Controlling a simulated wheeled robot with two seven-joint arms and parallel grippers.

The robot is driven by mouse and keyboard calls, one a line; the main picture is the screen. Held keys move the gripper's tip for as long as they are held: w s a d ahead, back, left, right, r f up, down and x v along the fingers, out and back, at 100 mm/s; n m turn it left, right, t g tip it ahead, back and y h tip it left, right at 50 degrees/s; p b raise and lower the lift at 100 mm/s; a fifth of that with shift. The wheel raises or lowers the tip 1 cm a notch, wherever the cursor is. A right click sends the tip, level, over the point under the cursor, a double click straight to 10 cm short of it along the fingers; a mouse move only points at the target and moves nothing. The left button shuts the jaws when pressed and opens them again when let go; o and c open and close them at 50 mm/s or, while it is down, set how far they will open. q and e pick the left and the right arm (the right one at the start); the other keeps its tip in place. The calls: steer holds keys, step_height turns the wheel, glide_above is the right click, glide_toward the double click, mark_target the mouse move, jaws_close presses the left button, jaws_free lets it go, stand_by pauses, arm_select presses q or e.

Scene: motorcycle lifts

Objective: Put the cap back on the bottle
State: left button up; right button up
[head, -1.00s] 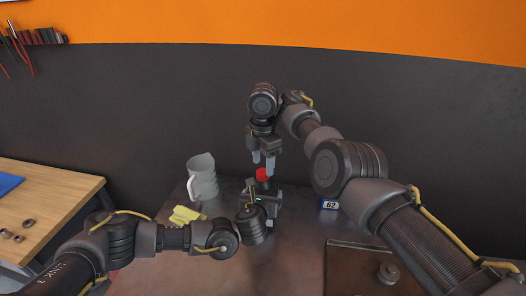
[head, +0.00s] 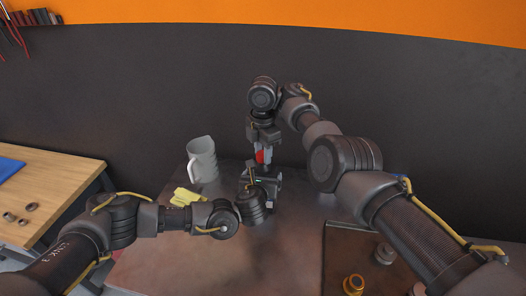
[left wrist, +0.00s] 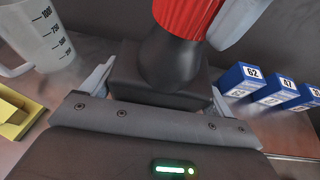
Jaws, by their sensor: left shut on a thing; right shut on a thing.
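The dark bottle (left wrist: 172,66) stands in front of my left wrist camera, and my left gripper (head: 262,181) is shut on it. The red ribbed cap (left wrist: 187,14) is at the bottle's top in the left wrist view, and it also shows in the head view (head: 259,156). My right gripper (head: 262,152) reaches down from above and is shut on the cap. One of its pale fingers (left wrist: 236,24) shows beside the cap. I cannot tell how firmly the cap sits on the neck. The bottle's lower part is hidden by my left gripper.
A tray (head: 340,262) with metal parts lies at front right. A wooden bench (head: 50,190) is at far left.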

steer(key=m, duration=0.3)
steer(key=o, duration=1.1)
steer(key=shift+r, duration=2.25)
